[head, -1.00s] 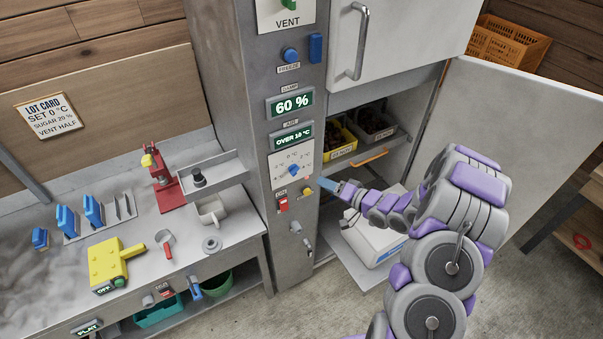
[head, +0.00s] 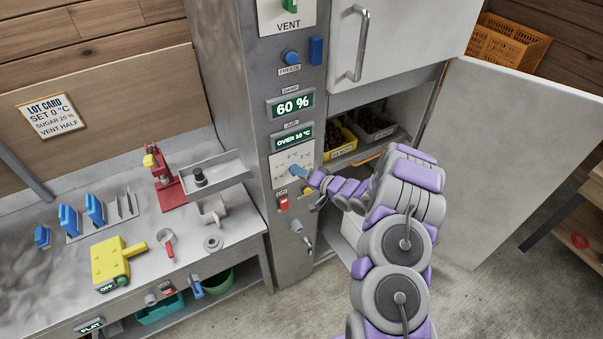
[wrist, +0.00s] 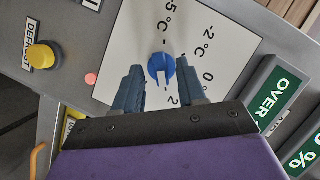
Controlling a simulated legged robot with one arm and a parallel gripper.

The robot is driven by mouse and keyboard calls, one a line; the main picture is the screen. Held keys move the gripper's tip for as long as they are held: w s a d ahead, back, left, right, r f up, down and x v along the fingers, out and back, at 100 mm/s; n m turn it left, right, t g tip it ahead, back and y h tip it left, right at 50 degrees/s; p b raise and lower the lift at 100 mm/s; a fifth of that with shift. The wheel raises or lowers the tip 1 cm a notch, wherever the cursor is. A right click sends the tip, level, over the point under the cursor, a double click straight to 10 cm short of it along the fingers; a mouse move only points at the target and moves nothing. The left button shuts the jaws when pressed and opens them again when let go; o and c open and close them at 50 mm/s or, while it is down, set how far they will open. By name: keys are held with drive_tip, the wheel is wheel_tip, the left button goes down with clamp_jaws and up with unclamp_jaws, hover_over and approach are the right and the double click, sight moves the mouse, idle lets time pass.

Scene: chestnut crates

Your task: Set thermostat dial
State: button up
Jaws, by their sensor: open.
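The thermostat dial (wrist: 161,68) is a blue round knob on a white scale plate (wrist: 218,45) marked with °C values. In the wrist view it lies just ahead of and between my open fingers; I cannot tell whether they touch it. In the head view my gripper (head: 304,172) is in front of the scale plate (head: 283,160) and hides the dial. The gripper also shows in the wrist view (wrist: 160,95). The air display (head: 293,138) above the plate reads OVER 10 °C. The lot card (head: 52,115) on the wall reads SET 0 °C, SUGAR 20 %, VENT HALF.
A yellow defrost button (wrist: 41,56) and a red light (wrist: 91,79) sit near the plate. A red switch (head: 283,202) is below it. The cabinet door (head: 530,150) stands open at right. A workbench (head: 140,245) with tools is at left.

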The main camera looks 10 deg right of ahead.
drive_tip(key=shift+c, duration=0.4)
clamp_jaws()
drive_tip(key=shift+s+f+b, duration=0.1)
drive_tip(key=shift+f+b, duration=0.05)
drive_tip(key=shift+b, duration=0.25)
drive_tip(key=n+t+h+b, duration=0.1)
drive_tip(key=n+h+b, duration=0.2)
drive_tip(key=b, duration=0.7)
drive_tip(key=a+n+t+h+b, duration=0.1)
drive_tip(key=n+h+b, duration=0.2)
drive_tip(key=n+b, duration=0.4)
drive_tip(key=n+t+h+b, duration=0.1)
drive_tip(key=n+h+b, duration=0.2)
drive_tip(key=b, duration=1)
drive_tip(key=shift+s+a+f+n, duration=0.1)
drive_tip(key=shift+s+a+n, duration=0.15)
drive_tip(key=shift+n, duration=0.75)
